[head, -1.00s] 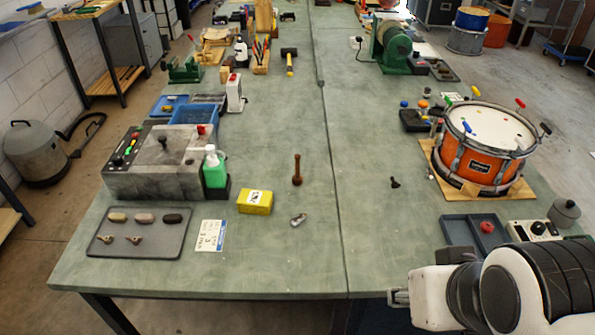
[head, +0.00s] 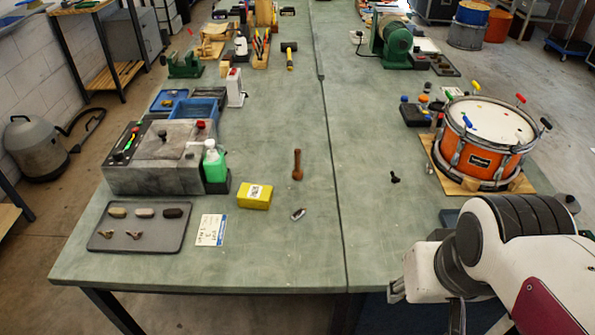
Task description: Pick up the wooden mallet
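A brown turned wooden piece (head: 297,165), narrow at the top and wider at the near end, is on the green bench left of the long seam; it looks like the wooden mallet. A hammer with a dark head and yellow handle (head: 289,57) lies farther back. My gripper (head: 396,291) shows only in part at the bench's front edge, right of the seam. It is well apart from the wooden piece and nothing shows in it. Its finger gap cannot be made out.
A yellow box (head: 254,196) and a small metal piece (head: 298,214) are near the wooden piece. A grey machine (head: 155,170) and a tray (head: 140,240) stand at left. An orange drum (head: 484,150) is at right. The bench between the wooden piece and seam is clear.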

